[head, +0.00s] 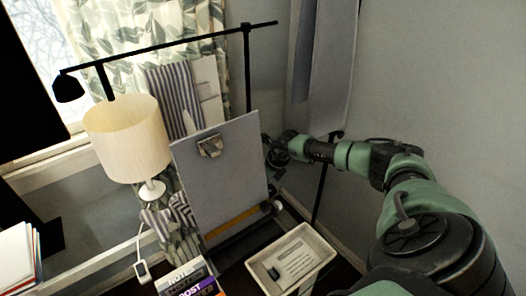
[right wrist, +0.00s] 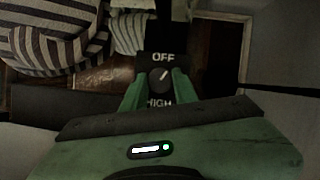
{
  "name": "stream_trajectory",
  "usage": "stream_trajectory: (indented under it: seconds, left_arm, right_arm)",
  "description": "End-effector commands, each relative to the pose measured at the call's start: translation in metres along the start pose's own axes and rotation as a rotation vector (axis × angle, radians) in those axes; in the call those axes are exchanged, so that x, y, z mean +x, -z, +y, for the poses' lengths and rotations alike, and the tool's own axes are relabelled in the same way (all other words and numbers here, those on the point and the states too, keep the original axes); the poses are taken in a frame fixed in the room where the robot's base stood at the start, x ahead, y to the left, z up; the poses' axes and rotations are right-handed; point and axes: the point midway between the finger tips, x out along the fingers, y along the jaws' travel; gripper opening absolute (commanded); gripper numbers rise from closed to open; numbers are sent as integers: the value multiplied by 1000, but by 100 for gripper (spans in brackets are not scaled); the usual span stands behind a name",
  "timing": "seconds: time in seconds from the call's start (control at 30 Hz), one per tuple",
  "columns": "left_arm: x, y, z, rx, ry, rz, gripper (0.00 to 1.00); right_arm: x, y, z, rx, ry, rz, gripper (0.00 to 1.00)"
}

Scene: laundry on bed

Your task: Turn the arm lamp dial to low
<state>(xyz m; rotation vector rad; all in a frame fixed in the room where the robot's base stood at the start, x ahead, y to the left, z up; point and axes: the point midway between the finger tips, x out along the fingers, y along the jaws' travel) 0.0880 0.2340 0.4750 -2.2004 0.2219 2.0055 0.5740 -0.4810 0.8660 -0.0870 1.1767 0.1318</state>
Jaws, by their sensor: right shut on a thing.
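The black arm lamp (head: 165,47) stretches across the top of the head view, its lamp head at the left and its post behind the grey clipboard board. The dial (right wrist: 160,81) is a small dark round knob on a dark plate in the right wrist view. OFF is printed above it and HIGH below; no LOW label is readable. A pale mark on the knob points up and slightly right. My right gripper (right wrist: 158,88) is shut on the dial, one green finger on each side. In the head view its jaws are hard to make out beside the board. My left gripper is out of view.
The grey clipboard board (head: 220,180) stands upright left of my right gripper. A cream-shaded table lamp (head: 128,140) is further left. A white tray (head: 291,262) sits below, near books (head: 190,277). Striped cloth (right wrist: 55,40) lies beyond the dial. A wall bounds the right side.

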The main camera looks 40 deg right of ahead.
Motion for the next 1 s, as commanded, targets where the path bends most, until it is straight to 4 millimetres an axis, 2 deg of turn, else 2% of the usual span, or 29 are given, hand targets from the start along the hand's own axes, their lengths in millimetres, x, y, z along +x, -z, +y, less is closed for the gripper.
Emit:
stream_trajectory:
  seconds: [0.2,0.23,0.3,0.67,0.77,1.0]
  left_arm:
    - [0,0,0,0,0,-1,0]
    - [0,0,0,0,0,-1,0]
    - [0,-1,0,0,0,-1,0]
    - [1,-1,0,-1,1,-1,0]
    - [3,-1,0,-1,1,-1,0]
    - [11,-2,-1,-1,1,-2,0]
  right_arm:
    - [-1,-1,-1,-1,1,-3,0]
    - [-1,-1,-1,-1,1,-3,34]
    - [-1,-1,-1,-1,1,-2,50]
    - [-3,0,-1,-2,1,-2,50]
    - [-12,0,-1,-4,1,-3,50]
    - [-50,0,-2,-4,2,-3,50]
